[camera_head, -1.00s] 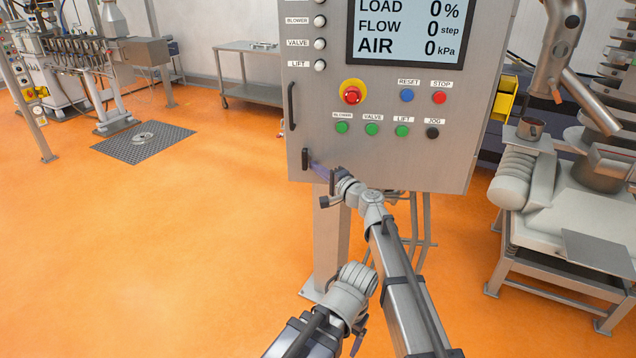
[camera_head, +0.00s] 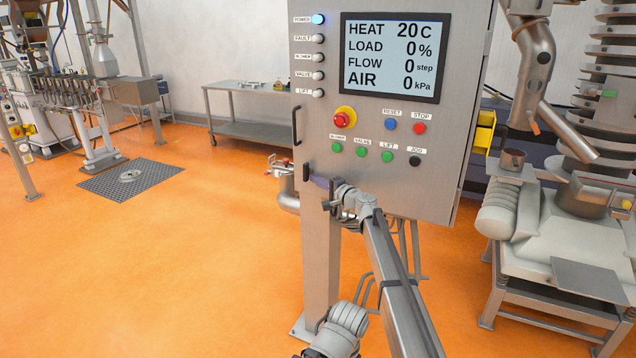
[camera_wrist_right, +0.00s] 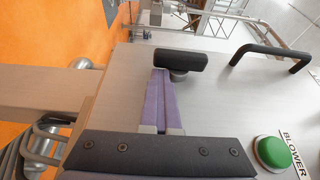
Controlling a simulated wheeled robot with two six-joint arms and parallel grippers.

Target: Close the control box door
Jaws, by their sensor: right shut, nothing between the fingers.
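The grey control box (camera_head: 440,120) stands on a post, its door face (camera_head: 350,180) carrying a screen and buttons. The door lies close to the box front; whether a small gap remains I cannot tell. A black bar handle (camera_head: 297,126) is on its left edge, with a small black latch (camera_head: 306,172) below. My right gripper (camera_head: 316,181) is at the lower left corner, beside the latch. In the wrist view its purple fingers (camera_wrist_right: 161,85) are together and empty, their tips close to the latch (camera_wrist_right: 181,61); contact is unclear. My left gripper is not in view.
The post (camera_head: 320,260) stands under the box, with pipes beside it. A metal cart (camera_head: 250,128) and a floor grate (camera_head: 130,178) are at the left. A machine on a frame (camera_head: 560,235) stands close on the right. Orange floor at left front is clear.

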